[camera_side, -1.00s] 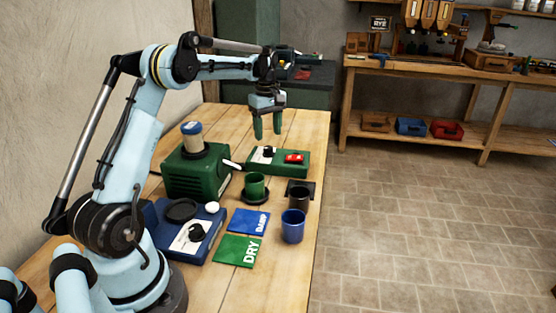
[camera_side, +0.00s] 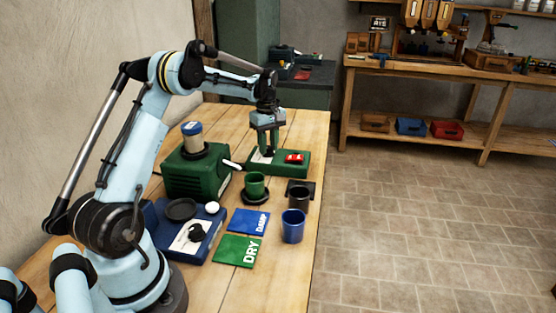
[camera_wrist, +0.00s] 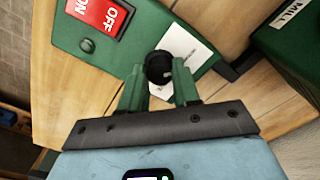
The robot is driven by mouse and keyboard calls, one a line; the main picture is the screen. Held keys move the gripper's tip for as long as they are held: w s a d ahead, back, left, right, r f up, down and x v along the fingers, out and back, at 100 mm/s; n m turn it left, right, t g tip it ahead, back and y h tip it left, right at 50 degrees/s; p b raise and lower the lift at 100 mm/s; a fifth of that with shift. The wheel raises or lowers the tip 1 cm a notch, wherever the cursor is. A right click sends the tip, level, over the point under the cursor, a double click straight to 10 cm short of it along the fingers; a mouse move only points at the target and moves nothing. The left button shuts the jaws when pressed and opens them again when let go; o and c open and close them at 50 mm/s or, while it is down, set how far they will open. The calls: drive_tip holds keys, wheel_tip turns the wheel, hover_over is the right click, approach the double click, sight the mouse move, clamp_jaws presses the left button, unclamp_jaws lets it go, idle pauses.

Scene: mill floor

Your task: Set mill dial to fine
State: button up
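The mill dial is a black round knob (camera_wrist: 159,66) on a white label card (camera_wrist: 190,48) on the green control box (camera_wrist: 60,35). The box also shows in the side view (camera_side: 300,168), where my gripper hides the dial. My gripper (camera_wrist: 158,76) has its two green fingers apart, one on each side of the dial, with slim gaps seeming to show. In the side view my gripper (camera_side: 267,154) points down at the left part of the box. The card's print and the dial's setting are not readable.
A red ON/OFF switch (camera_wrist: 103,14) sits beside the dial. The green mill (camera_side: 196,172) stands left of the box. In front are a green cup (camera_side: 255,186), a dark cup (camera_side: 299,196), a blue cup (camera_side: 292,227), DAMP and DRY cards and a blue scale (camera_side: 180,235).

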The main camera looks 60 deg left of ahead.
drive_tip(key=shift+c, duration=1)
drive_tip(key=shift+m, duration=0.3)
drive_tip(key=m, duration=1.9)
drive_tip(key=shift+m, duration=0.3)
